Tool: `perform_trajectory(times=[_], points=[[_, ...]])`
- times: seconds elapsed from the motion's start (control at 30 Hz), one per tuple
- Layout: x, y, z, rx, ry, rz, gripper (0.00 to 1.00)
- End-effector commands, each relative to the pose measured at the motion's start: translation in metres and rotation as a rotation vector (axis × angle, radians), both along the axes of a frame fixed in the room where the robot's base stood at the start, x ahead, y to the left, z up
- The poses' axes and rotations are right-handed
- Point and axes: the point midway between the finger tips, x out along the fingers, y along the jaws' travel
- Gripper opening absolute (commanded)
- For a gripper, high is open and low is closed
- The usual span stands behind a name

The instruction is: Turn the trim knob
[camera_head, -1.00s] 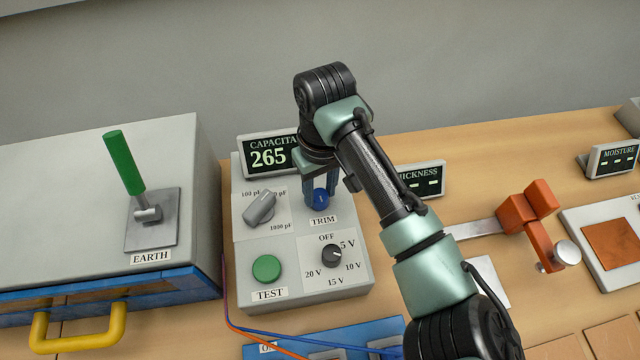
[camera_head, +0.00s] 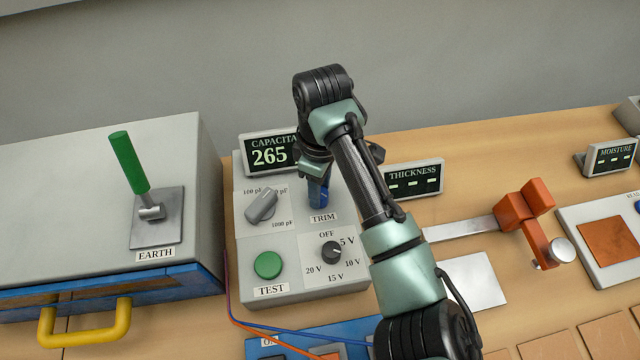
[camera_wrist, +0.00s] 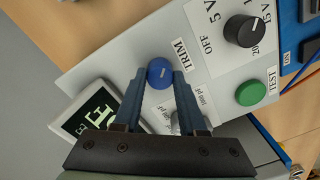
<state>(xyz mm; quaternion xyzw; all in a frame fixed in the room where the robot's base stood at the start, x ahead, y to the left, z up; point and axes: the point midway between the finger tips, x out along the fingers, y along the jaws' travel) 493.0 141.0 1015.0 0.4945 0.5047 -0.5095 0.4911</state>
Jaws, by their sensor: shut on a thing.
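The blue trim knob (camera_wrist: 160,73) sits on the light grey control box (camera_head: 243,229), above the TRIM label (camera_head: 323,217). My gripper (camera_head: 318,187) reaches down onto it from above. In the wrist view, the two blue fingers of my gripper (camera_wrist: 159,80) stand on either side of the knob and are shut on it. A pale pointer line shows on the knob's face. In the head view, my fingers hide most of the knob. The capacitance display (camera_head: 270,152) behind it reads 265, and my arm covers its right end.
A grey selector knob (camera_head: 262,206), a green TEST button (camera_head: 267,265) and a black voltage knob (camera_head: 332,251) share the box close by. A thickness display (camera_head: 414,179) stands to the right. A green earth lever (camera_head: 129,163) stands on the left cabinet.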

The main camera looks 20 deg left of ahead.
Motion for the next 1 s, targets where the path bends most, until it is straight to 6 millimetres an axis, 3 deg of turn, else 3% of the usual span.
perform_trajectory(times=[0.47,0.5,0.63,1.0], points=[[0.0009,0.0009,0.0017,0.004,-0.003,0.014,0.00],[0.0009,0.0009,0.0017,0.004,-0.003,0.014,0.44],[0.0006,0.0007,0.0014,0.003,-0.003,0.014,0.68],[0.0006,0.0006,0.0037,0.002,-0.002,0.014,0.71]])
